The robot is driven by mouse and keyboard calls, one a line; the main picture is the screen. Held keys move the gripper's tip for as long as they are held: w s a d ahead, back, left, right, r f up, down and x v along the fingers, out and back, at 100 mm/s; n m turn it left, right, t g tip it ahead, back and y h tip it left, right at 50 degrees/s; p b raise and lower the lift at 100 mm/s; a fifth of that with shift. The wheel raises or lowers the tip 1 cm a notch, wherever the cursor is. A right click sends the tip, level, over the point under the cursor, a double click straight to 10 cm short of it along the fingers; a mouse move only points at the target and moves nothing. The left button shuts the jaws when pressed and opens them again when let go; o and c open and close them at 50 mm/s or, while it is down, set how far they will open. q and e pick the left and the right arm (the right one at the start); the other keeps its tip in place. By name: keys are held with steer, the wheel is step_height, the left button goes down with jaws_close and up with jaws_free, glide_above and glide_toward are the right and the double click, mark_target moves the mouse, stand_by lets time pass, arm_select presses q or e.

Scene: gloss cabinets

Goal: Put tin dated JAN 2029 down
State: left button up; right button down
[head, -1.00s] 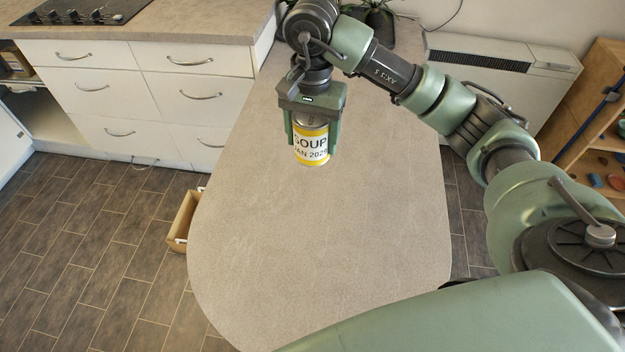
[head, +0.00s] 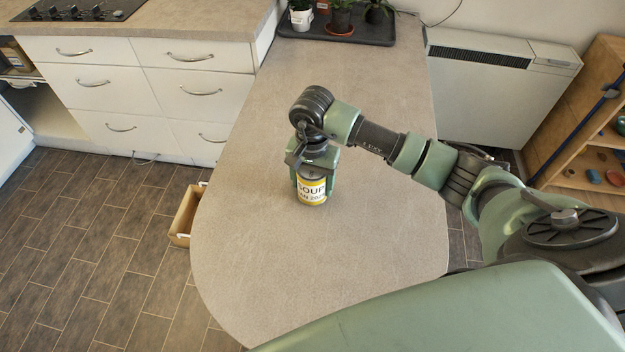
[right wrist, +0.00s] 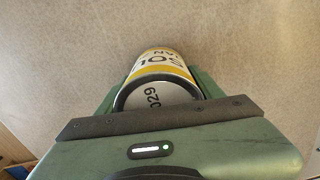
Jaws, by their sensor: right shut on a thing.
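The soup tin (head: 312,191) has a white label with yellow bands, reading SOUP and a JAN date; its year is hard to read in the head view. It is upright at the table top (head: 330,270), and I cannot tell for certain whether its base touches. My right gripper (head: 315,182) is shut on the tin from above, a finger on either side. In the right wrist view the tin (right wrist: 163,75) lies between the fingers, with "029" on its lid. My left gripper is not in view.
A dark tray (head: 372,33) with several potted plants stands at the table's far end. The table around the tin is clear. An open wooden box (head: 183,217) is beside the table's left edge. White drawers (head: 130,90) and a hob (head: 80,10) are at the back left.

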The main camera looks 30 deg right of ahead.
steer(key=shift+w, duration=0.1)
steer(key=c, duration=0.7)
jaws_free()
steer(key=shift+f, duration=0.15)
steer(key=o, duration=0.4)
steer(key=shift+o, duration=0.2)
